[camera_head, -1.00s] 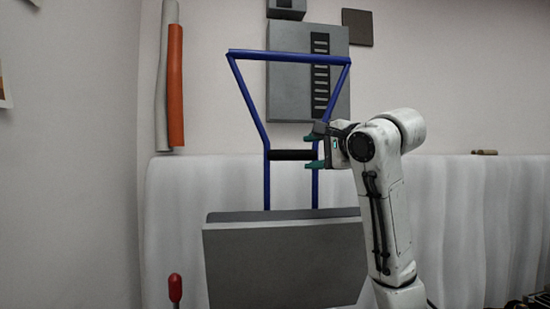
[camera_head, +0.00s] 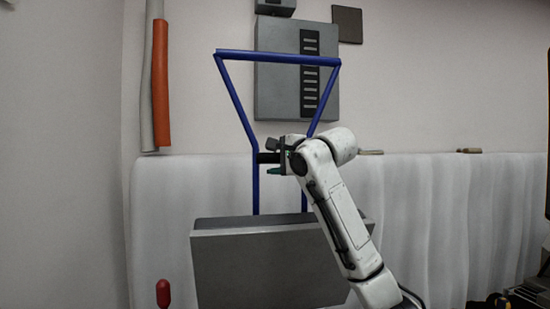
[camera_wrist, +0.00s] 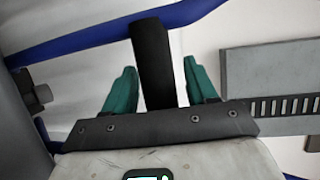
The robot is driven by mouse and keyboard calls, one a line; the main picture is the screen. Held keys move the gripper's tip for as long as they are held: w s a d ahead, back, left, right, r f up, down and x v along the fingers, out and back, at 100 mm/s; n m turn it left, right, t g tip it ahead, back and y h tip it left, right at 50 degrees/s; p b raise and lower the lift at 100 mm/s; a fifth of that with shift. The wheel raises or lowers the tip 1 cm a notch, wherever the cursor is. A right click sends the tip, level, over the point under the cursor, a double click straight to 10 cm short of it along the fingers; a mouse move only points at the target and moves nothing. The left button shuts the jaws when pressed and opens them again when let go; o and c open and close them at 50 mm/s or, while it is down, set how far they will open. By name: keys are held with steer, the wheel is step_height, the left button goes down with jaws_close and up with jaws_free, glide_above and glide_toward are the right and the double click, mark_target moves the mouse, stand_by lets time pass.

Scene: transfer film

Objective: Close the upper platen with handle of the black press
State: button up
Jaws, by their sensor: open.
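The press's upper platen (camera_head: 270,268) is a grey slab standing in front of me in the head view. Its blue frame (camera_head: 278,57) rises upright above it. A black handle grip (camera_head: 268,157) crosses between the two blue bars; its right part is hidden by my gripper. My gripper (camera_head: 274,164) is at the right part of the grip. In the wrist view my green fingers (camera_wrist: 163,82) are spread on both sides of the black grip (camera_wrist: 152,60), with a gap on each side. My gripper is open.
A red-knobbed lever (camera_head: 163,293) stands at the lower left. A white-draped table (camera_head: 440,225) lies behind, with small wooden-handled items (camera_head: 468,150) on it. A grey wall box (camera_head: 278,75) and orange and grey tubes (camera_head: 160,85) are at the back.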

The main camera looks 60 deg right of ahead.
steer(key=shift+c, duration=0.2)
jaws_close()
stand_by(0.4)
